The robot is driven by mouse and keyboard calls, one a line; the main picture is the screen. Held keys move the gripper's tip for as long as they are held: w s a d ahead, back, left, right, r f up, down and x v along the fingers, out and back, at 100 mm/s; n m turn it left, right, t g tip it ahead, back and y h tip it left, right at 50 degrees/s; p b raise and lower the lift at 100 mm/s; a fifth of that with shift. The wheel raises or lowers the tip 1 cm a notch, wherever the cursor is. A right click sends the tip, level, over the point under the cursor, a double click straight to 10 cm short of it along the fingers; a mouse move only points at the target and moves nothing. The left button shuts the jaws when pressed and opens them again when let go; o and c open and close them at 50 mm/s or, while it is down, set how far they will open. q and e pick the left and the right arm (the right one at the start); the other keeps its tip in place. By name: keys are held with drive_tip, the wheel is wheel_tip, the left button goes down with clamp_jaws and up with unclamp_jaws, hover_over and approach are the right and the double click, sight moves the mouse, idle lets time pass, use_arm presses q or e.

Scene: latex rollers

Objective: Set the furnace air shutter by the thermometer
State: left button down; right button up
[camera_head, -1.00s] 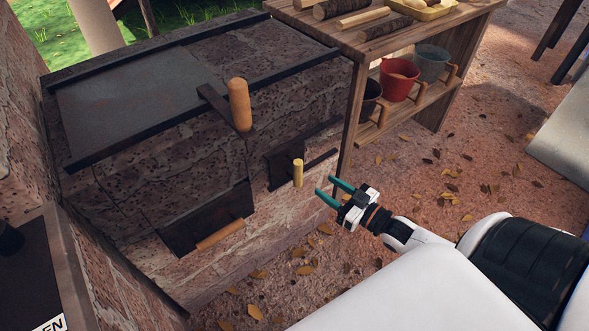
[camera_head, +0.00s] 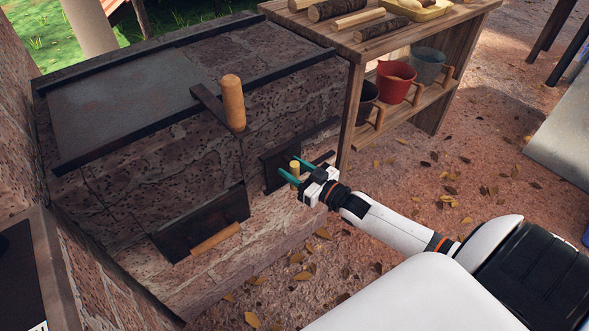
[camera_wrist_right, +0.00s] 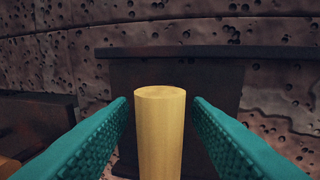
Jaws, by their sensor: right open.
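The furnace air shutter (camera_head: 271,174) is a small dark plate low on the right of the brick furnace front. Its upright yellow peg handle (camera_head: 294,166) stands out in front of it. My right gripper (camera_head: 288,165) is open, with its teal fingers on either side of the peg. In the right wrist view, the peg (camera_wrist_right: 160,130) stands between the two fingers with a visible gap on each side. The dark plate (camera_wrist_right: 205,75) is behind it. No thermometer can be made out. My left gripper is not in view.
The furnace has a top plate (camera_head: 120,95) with an upright wooden handle (camera_head: 232,102), and a lower door (camera_head: 185,232) with a wooden bar (camera_head: 215,239). A wooden shelf table (camera_head: 355,45) with buckets stands to the right. Leaf-strewn ground (camera_head: 400,190) is open in front.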

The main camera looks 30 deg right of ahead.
clamp_jaws()
drive_tip(key=d, duration=0.4)
drive_tip(key=shift+w+d, duration=0.2)
drive_tip(key=shift+d, duration=0.05)
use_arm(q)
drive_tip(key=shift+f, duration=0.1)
use_arm(e)
unclamp_jaws()
drive_tip(key=shift+s, duration=0.1)
drive_tip(key=p, duration=0.3)
approach(294, 154)
drive_tip(key=v, duration=0.7)
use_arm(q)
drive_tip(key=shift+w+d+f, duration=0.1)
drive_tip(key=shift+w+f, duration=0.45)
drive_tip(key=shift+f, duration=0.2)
use_arm(e)
drive_tip(key=shift+w, duration=0.2)
